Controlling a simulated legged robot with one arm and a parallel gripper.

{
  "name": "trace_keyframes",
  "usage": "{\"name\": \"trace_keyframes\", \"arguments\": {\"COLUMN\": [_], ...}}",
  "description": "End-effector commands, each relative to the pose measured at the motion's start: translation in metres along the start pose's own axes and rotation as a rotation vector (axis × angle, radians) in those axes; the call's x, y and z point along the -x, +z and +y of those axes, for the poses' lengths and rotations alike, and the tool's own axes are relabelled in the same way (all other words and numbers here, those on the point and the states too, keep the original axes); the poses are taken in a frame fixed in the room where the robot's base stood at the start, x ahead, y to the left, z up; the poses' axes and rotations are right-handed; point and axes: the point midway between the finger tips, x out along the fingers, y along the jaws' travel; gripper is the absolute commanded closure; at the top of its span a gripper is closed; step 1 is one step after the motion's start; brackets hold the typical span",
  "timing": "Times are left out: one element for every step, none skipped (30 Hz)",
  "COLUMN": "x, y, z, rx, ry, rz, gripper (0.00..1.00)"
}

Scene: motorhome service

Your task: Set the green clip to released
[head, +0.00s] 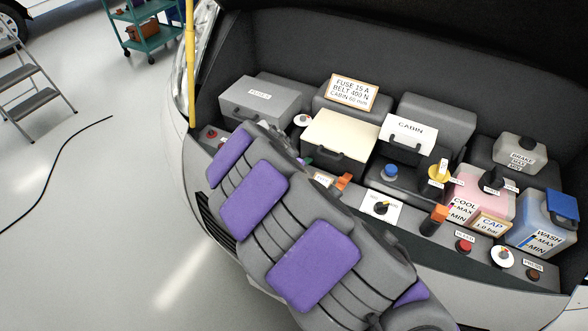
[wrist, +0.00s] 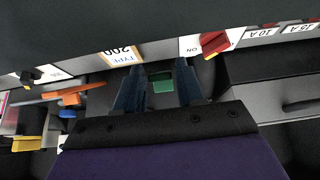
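The green clip (wrist: 161,82) shows in the wrist view between the two fingers of my gripper (wrist: 160,88). My gripper is open, with a finger on each side of the clip and dark gaps between; I cannot tell whether either finger touches it. In the head view, a small green piece (head: 307,161) shows beside my arm, likely part of the clip. My purple and grey arm hides most of that area and my gripper in this view. The clip's own position is unclear.
An orange lever (wrist: 70,96), a framed label (wrist: 121,55) and a red knob (wrist: 214,43) sit close to my gripper. In the head view, a cream box (head: 340,138), a fuse box (head: 262,98) and fluid tanks (head: 480,195) crowd the bay. The floor at left is mostly clear.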

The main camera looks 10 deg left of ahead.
Motion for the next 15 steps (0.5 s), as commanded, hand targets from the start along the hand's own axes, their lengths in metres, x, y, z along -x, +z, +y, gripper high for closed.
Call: {"name": "trace_keyframes", "arguments": {"x": [0.012,0.018,0.028,0.035,0.042,0.051,0.058,0.064,0.073,0.080,0.087,0.096,0.102,0.108,0.116], "y": [-0.001,-0.001,-0.001,-0.002,-0.002,-0.002,-0.002,-0.002,-0.002,-0.002,-0.002,-0.002,-0.003,-0.003,-0.002], "z": [-0.001,-0.001,-0.001,-0.002,-0.002,-0.002,-0.002,-0.002,-0.002,-0.002,-0.002,-0.002,-0.002,-0.002,-0.003], "rx": [0.001,0.001,0.001,0.001,0.000,0.000,0.000,0.001,0.000,0.000,0.000,0.000,-0.001,0.000,0.001], "ry": [-0.002,-0.002,-0.003,-0.005,-0.006,-0.007,-0.007,-0.006,-0.005,-0.005,-0.005,-0.007,-0.007,-0.008,-0.007], "rz": [0.001,0.001,0.002,0.003,0.004,0.004,0.004,0.004,0.002,0.002,0.003,0.004,0.004,0.004,0.003], "gripper": [0.62,0.62,0.62,0.62,0.62,0.62,0.62,0.62,0.62,0.62,0.62,0.62,0.62,0.62,0.62]}}
